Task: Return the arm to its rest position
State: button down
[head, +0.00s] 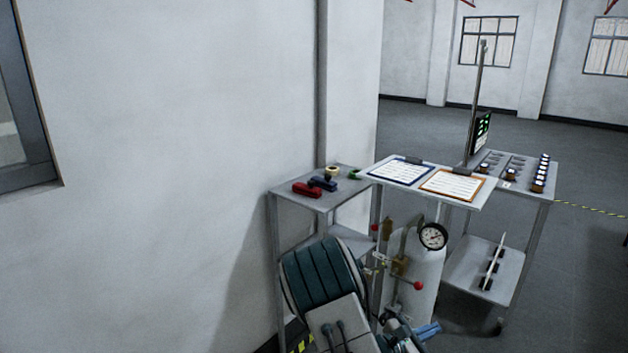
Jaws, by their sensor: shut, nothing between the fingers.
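The picture does not show clearly what these parts belong to.
A teal ribbed drum (318,278) stands below a grey table (345,187) with red and blue tools. A white cylinder with a gauge (433,236) stands right of it. A pale wall fills the left; open floor lies right.

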jog(key=s+r+m+g+y+p, duration=0.3)
jog(key=s+r+m+g+y, duration=0.45)
jog(key=s+m, duration=0.65)
jog(key=s+a+r+m+t+y+p, duration=0.2)
jog(key=s+a+r+m+y, duration=0.4)
jog(key=a+r, duration=0.7)
jog(key=s+a+t+y, duration=0.1)
jog(key=s+y, duration=0.1)
jog(key=s, duration=0.2)
jog(key=shift+r, duration=0.35)
